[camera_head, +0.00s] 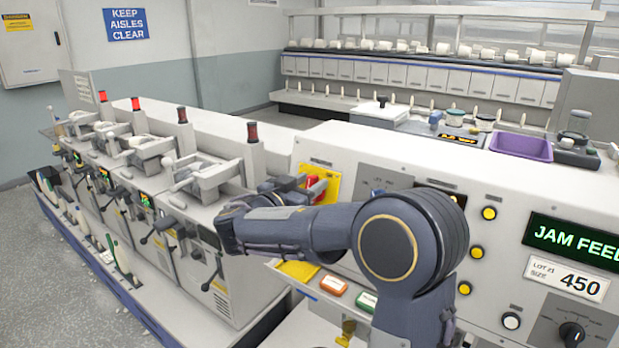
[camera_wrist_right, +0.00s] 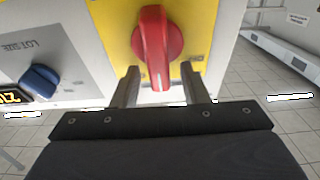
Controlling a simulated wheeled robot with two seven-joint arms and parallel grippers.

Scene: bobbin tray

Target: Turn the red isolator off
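The red isolator (camera_wrist_right: 152,40) is a rotary switch with a bar handle on a yellow plate (camera_wrist_right: 193,52). In the right wrist view its handle runs up and down the picture. In the head view the isolator (camera_head: 316,189) shows partly, behind my right wrist and gripper. My right gripper (camera_wrist_right: 160,70) is open, with one finger on each side of the lower end of the handle. Gaps show between the handle and both fingers. In the head view my right gripper (camera_head: 287,186) is at the plate, mostly hidden by the wrist. My left gripper is out of view.
A blue lot size knob (camera_wrist_right: 40,80) is beside the yellow plate. A purple tray (camera_head: 521,146) rests on the console top. Winding heads (camera_head: 200,175) stand to the left.

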